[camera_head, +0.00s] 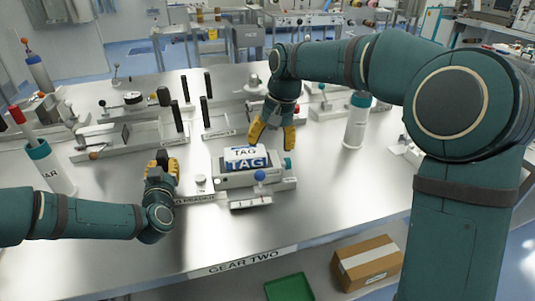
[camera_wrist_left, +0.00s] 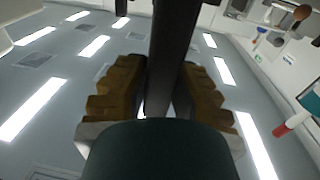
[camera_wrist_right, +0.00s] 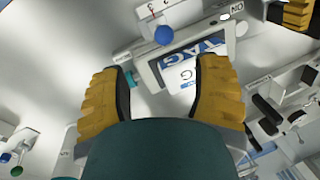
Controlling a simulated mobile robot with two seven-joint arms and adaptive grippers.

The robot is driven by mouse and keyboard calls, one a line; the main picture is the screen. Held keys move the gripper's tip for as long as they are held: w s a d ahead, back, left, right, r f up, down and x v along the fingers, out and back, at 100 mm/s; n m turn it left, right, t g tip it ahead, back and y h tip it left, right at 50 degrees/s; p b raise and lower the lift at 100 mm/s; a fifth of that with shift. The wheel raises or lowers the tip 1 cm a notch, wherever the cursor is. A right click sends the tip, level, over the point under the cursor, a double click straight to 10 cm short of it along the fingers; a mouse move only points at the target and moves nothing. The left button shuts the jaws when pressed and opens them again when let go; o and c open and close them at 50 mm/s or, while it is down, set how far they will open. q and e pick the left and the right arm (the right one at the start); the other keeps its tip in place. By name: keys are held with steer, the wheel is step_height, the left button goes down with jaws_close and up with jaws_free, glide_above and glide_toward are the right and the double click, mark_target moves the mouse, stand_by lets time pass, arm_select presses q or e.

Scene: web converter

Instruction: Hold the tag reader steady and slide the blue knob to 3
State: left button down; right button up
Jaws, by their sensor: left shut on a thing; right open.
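The tag reader (camera_head: 233,181) is a pale box on the table with a blue and white TAG label on top; it also shows in the right wrist view (camera_wrist_right: 150,72). The blue knob (camera_head: 260,176) is a ball on its near side, also in the right wrist view (camera_wrist_right: 164,35). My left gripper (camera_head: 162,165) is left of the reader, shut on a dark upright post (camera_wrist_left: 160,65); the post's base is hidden. My right gripper (camera_head: 271,135) is open and empty, pointing down just behind the reader, apart from the knob.
Other levers and slides on pale bases (camera_head: 125,135) stand at the back left. A white bottle with a teal cap (camera_head: 356,122) stands to the right, another bottle (camera_head: 50,168) at far left. A cardboard box (camera_head: 367,264) and green tray (camera_head: 290,287) lie below the front edge.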

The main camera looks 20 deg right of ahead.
arm_select(q)
steer(key=shift+s+f, duration=0.15)
steer(key=shift+f, duration=0.5)
arm_select(e)
steer(key=shift+r, duration=0.35)
arm_select(q)
steer(key=shift+r, duration=0.45)
arm_select(e)
steer(key=shift+f, duration=0.15)
arm_select(q)
steer(key=c, duration=0.9)
jaws_free()
steer(key=shift+o, duration=0.2)
steer(key=shift+w+r, duration=0.1)
steer(key=shift+w, duration=0.15)
arm_select(e)
steer(key=shift+w, duration=0.1)
arm_select(q)
steer(key=shift+r, duration=0.1)
steer(key=shift+s, duration=0.1)
steer(key=s+a, duration=0.1)
steer(key=s, duration=1.1)
steer(key=shift+a, duration=0.15)
steer(key=shift+w, duration=0.1)
